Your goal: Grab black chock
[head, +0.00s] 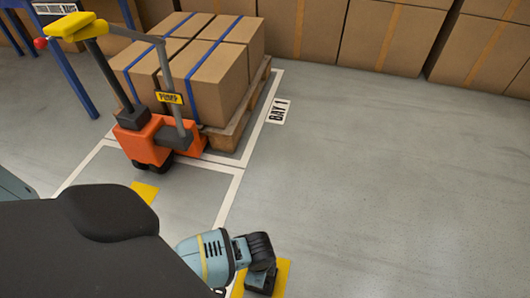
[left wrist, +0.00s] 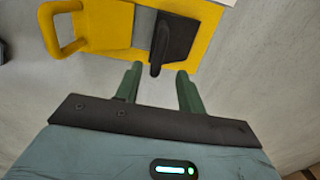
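In the left wrist view the black chock (left wrist: 176,37) lies on a yellow floor patch, its handle pointing toward my gripper. My left gripper (left wrist: 160,69) is open, with its two green fingers apart. The handle's near end is just ahead of the gap between the fingertips, and nothing is held. In the head view my dark wrist covers part of the yellow patch (head: 282,274), and I cannot clearly make out the chock there. My right gripper is in neither view.
A yellow chock-like block with a loop handle (left wrist: 105,25) lies beside the black one. An orange pallet truck (head: 150,138) with a yellow handle stands at a pallet of boxes (head: 215,80). Cartons line the back. The floor on the right (head: 400,190) is clear.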

